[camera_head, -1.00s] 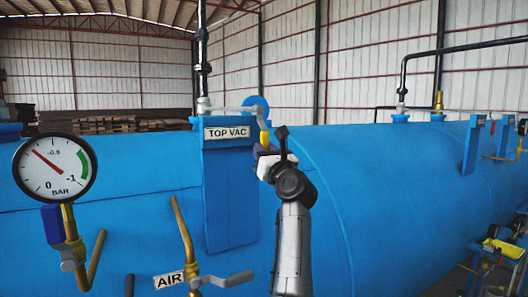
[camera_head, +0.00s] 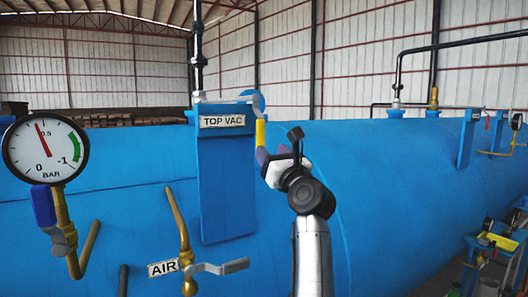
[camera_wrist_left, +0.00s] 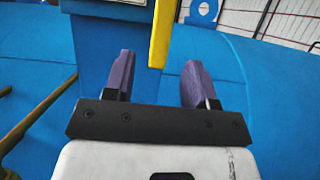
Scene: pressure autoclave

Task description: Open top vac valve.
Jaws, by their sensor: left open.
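The top vac valve's lever has a yellow grip (camera_head: 260,133) that hangs down on the right of the blue block (camera_head: 226,185) with the white TOP VAC label (camera_head: 222,121). A grey arm joins the grip near the block's top edge. My left gripper (camera_head: 273,154), with purple fingers, is open just below and right of the grip. In the left wrist view, the yellow grip (camera_wrist_left: 160,38) shows between the open fingers of my left gripper (camera_wrist_left: 158,72), its lower end close to them. I cannot tell whether they touch. My right gripper is not in view.
A pressure gauge (camera_head: 45,150) stands at left, its needle near -0.5. The AIR valve (camera_head: 183,250) with a grey handle is below. The blue autoclave (camera_head: 400,170) fills the right. A dark vertical pipe (camera_head: 197,50) rises above the block. A trolley (camera_head: 495,252) stands far right.

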